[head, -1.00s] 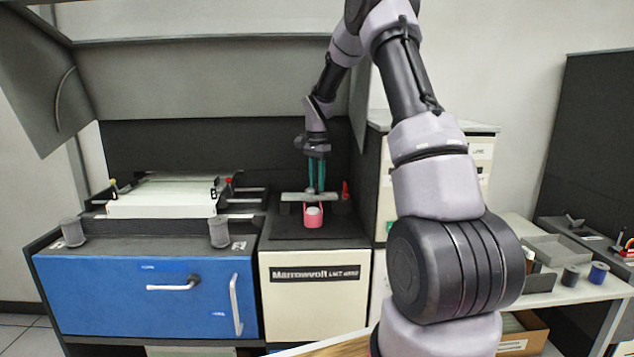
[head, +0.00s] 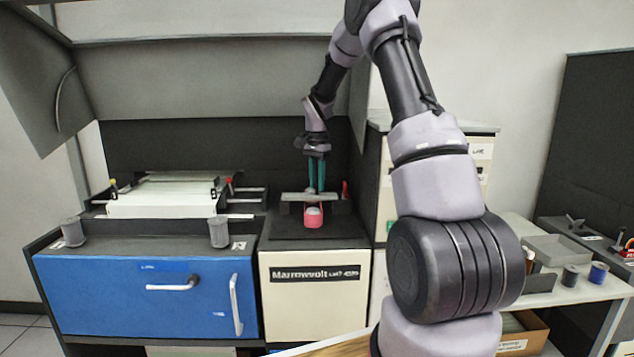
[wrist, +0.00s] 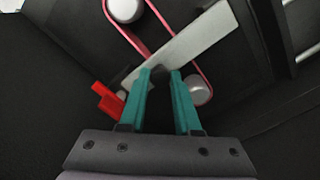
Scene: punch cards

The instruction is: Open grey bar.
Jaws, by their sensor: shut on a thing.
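The grey bar (head: 294,196) is a flat, pale strip on the dark top of the cream machine. In the wrist view the grey bar (wrist: 205,38) lies slantwise across a pink band (wrist: 155,20) that runs round white rollers (wrist: 198,91). My gripper (head: 316,188) points down at the bar with teal fingers. In the wrist view my gripper (wrist: 161,71) has its fingertips at the bar's near edge, a small gap showing between them, and is shut on the bar. The exact contact is hidden. A red piece (wrist: 107,100) sits at the bar's left end.
A blue cabinet (head: 110,295) with white handles stands left, bearing a card tray (head: 160,207) and grey spools (head: 219,232). A dark wall (head: 220,150) rises behind the machine. Cream drawers (head: 480,165) and a side table (head: 575,290) stand right.

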